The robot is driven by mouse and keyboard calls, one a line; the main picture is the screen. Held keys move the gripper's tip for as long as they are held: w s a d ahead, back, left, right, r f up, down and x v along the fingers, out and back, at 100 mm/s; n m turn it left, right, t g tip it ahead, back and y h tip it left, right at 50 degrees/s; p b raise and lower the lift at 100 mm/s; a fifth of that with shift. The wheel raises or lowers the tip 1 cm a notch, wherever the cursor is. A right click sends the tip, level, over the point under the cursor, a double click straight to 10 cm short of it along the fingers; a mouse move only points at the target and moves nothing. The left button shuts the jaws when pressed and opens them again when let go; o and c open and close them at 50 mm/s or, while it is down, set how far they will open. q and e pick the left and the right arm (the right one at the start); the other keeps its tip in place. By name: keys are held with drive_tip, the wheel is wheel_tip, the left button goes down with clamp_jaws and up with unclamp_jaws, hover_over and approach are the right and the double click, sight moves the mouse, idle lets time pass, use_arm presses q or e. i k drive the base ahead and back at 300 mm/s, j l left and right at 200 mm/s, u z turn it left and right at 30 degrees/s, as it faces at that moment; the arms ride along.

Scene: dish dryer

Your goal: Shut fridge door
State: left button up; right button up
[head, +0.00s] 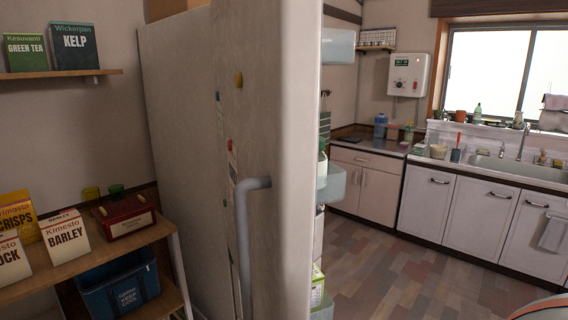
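The fridge door (285,120) stands open and fills the middle of the head view, close to me. Its pale outer face carries a grey-blue bar handle (243,245). Its rounded edge points towards me. Clear door bins (329,183) on its inner side show along the right edge, with a bottle and a green-and-white carton (318,287) in them. The fridge interior is hidden behind the door. Neither of my grippers is in view.
On the left, a wooden shelf unit (90,262) holds food boxes, a red box (125,215) and a blue crate (118,285). A sink counter (480,167) with white cabinets stands at the back right. The tiled floor (400,270) right of the door is clear.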

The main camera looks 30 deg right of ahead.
sight(267, 54)
drive_tip(key=i+j+z, duration=0.1)
drive_tip(key=i+z, duration=0.15)
drive_tip(key=z, duration=0.25)
drive_tip(key=i+j+z, duration=0.2)
drive_tip(key=z, duration=0.25)
drive_tip(key=i, duration=0.1)
